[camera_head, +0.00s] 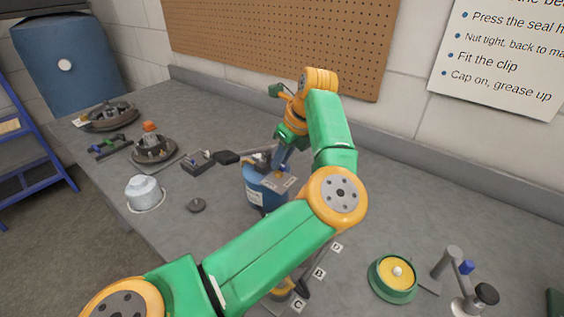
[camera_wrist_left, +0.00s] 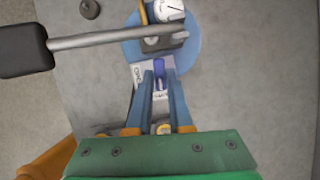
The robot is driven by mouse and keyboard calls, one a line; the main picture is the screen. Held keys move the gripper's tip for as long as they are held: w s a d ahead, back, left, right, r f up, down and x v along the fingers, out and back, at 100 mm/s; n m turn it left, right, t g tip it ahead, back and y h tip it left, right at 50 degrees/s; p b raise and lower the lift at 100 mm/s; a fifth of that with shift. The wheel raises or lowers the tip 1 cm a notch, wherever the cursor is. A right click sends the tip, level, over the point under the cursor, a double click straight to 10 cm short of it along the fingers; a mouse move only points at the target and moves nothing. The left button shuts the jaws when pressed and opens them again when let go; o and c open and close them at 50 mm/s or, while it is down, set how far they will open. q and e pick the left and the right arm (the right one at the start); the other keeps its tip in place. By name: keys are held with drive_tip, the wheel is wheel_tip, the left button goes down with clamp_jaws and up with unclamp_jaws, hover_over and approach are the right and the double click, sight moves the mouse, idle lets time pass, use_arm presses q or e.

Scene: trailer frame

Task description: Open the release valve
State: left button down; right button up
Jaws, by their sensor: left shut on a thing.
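A blue hand pump (camera_head: 254,188) stands on the grey bench in the head view. Its round blue body also shows in the left wrist view (camera_wrist_left: 190,47). The pump's metal lever with a black grip (camera_wrist_left: 25,50) reaches out to the left. A small blue valve knob (camera_wrist_left: 156,65) sits at the pump's near side, by a printed label. My left gripper (camera_wrist_left: 160,78) has its two blue fingers around this knob and is shut on it. In the head view my green left arm partly covers the pump and gripper. My right gripper is not in view.
A white cap (camera_head: 144,192) and a small dark disc (camera_head: 196,205) lie left of the pump. A green and yellow round part (camera_head: 393,280) and a metal stand (camera_head: 466,280) are at right. A pegboard (camera_head: 280,40) hangs on the wall behind.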

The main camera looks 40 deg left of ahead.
use_arm(q)
drive_tip(key=m+b, duration=0.1)
drive_tip(key=b, duration=0.1)
drive_tip(key=m+t+b, duration=0.1)
drive_tip(key=m, duration=0.1)
drive_tip(key=m+t+b, duration=0.1)
drive_tip(key=m+b, duration=0.1)
drive_tip(key=shift+s+f+b, duration=0.25)
drive_tip(key=shift+b, duration=0.05)
drive_tip(key=m+b, duration=0.1)
drive_tip(key=m, duration=0.1)
drive_tip(key=m+t+h+b, duration=0.1)
drive_tip(key=m+b, duration=0.1)
drive_tip(key=shift+s+a+r+m, duration=0.1)
drive_tip(key=shift+s+a+m, duration=0.1)
drive_tip(key=shift+m, duration=0.2)
drive_tip(key=m+t+h+b, duration=0.1)
drive_tip(key=m, duration=0.2)
drive_tip(key=shift+a+r+m+h, duration=0.1)
drive_tip(key=shift+m+h, duration=0.2)
drive_tip(key=shift+a+r+m+t+h+b, duration=0.15)
drive_tip(key=shift+m+t+h+b, duration=0.3)
drive_tip(key=shift+m, duration=1.05)
drive_tip(key=shift+h, duration=0.25)
drive_tip(key=c, duration=0.8)
unclamp_jaws()
drive_tip(key=shift+g, duration=0.25)
